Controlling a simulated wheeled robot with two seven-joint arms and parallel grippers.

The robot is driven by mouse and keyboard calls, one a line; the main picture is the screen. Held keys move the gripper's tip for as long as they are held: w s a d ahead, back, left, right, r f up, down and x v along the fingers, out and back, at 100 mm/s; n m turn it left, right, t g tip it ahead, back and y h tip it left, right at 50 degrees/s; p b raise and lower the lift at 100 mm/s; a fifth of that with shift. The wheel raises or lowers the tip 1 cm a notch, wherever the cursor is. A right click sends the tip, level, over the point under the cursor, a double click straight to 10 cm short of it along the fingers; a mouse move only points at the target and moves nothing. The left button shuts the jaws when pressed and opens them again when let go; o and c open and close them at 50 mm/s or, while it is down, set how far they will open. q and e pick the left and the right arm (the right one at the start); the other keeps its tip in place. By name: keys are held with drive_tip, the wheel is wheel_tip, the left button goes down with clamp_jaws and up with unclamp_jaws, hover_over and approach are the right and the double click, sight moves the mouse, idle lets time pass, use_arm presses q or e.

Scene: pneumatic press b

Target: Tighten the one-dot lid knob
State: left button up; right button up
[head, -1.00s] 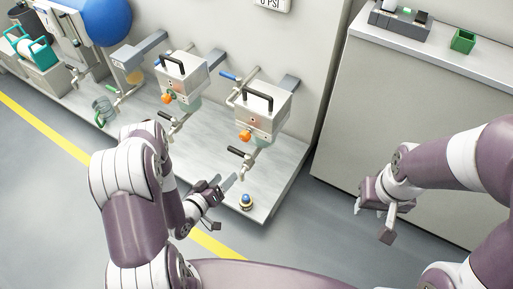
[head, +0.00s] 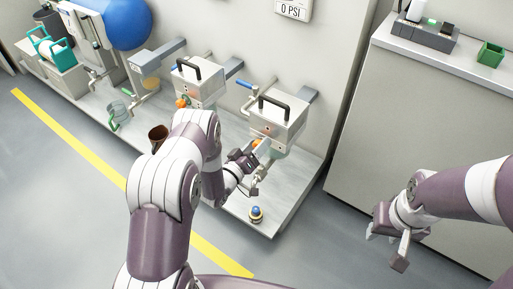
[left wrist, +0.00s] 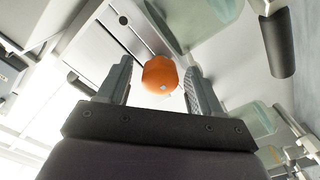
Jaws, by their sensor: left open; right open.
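In the left wrist view the orange knob (left wrist: 160,74) sits between the two open fingers (left wrist: 158,88), with visible gaps on both sides. One small grey spot shows on it. A second, similar press box (head: 200,82) to the left has its own orange knob (head: 183,102). The dots on the boxes are too small to count. My right gripper (head: 386,240) is open and empty, away to the right above the floor.
A blue-topped button (head: 256,214) stands at the front of the bench (head: 283,205). A brown cup (head: 158,134) is beside my left arm.

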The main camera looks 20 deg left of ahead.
use_arm(q)
drive_tip(key=c, duration=1)
drive_tip(key=shift+c, duration=0.2)
drive_tip(key=shift+m, duration=0.3)
drive_tip(key=m+p, duration=0.1)
drive_tip(key=m, duration=0.2)
drive_tip(key=shift+r+m, duration=0.1)
drive_tip(key=shift+m, duration=0.3)
drive_tip(key=m+p, duration=0.1)
drive_tip(key=m, duration=0.3)
drive_tip(key=shift+m, duration=0.3)
drive_tip(key=m, duration=0.4)
drive_tip(key=shift+d, duration=0.1)
drive_tip(key=shift+s+f+m+p, duration=0.15)
drive_tip(key=shift+m+p, duration=0.1)
drive_tip(key=shift+m, duration=1.1)
drive_tip(key=shift+w+f+m+p, duration=0.1)
drive_tip(key=shift+m+p, duration=0.15)
drive_tip(key=shift+m, duration=1.1)
drive_tip(key=shift+s, duration=0.1)
